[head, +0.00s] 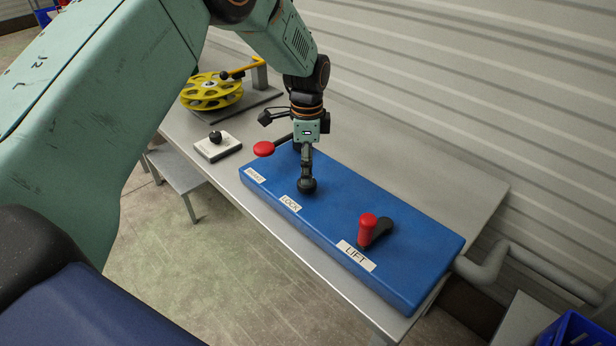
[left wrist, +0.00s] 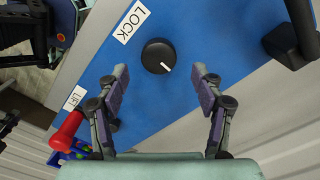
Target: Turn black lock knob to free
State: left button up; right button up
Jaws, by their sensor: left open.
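The black lock knob (left wrist: 157,56) is a round dial on the blue control box (head: 340,220), beside the white LOCK label (left wrist: 132,21). Its white pointer line faces lower right in the left wrist view, away from the label. In the head view the knob (head: 306,186) shows below my left gripper (head: 307,174), partly covered by it. In the left wrist view my left gripper (left wrist: 160,74) is open, with its fingers on either side of the line to the knob. The knob lies just ahead of the fingertips, and I see no contact. My right gripper is not in view.
A red-handled lift lever (head: 368,228) stands right of the knob, beside the LIFT label (head: 356,255). A red brake knob (head: 263,149) is to its left. A yellow wheel (head: 211,92) and a white block (head: 217,146) with a black knob are farther left on the grey table (head: 470,188).

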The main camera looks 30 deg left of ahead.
aim_at(307, 187)
pick_arm(q)
notch_tip(307, 187, down, 3)
jog(key=shift+w+d+r, duration=0.1)
jog(key=shift+s+f, duration=0.4)
jog(key=shift+s, duration=0.15)
jog(key=shift+w+f, duration=0.4)
jog(key=shift+w, duration=0.15)
jog(key=shift+c, duration=0.8)
jog(key=shift+s+r, duration=0.3)
jog(key=shift+s, duration=0.15)
jog(key=c, duration=0.5)
jog(key=shift+w+f, duration=0.15)
jog(key=shift+w, duration=0.05)
jog(key=shift+c, duration=2.4)
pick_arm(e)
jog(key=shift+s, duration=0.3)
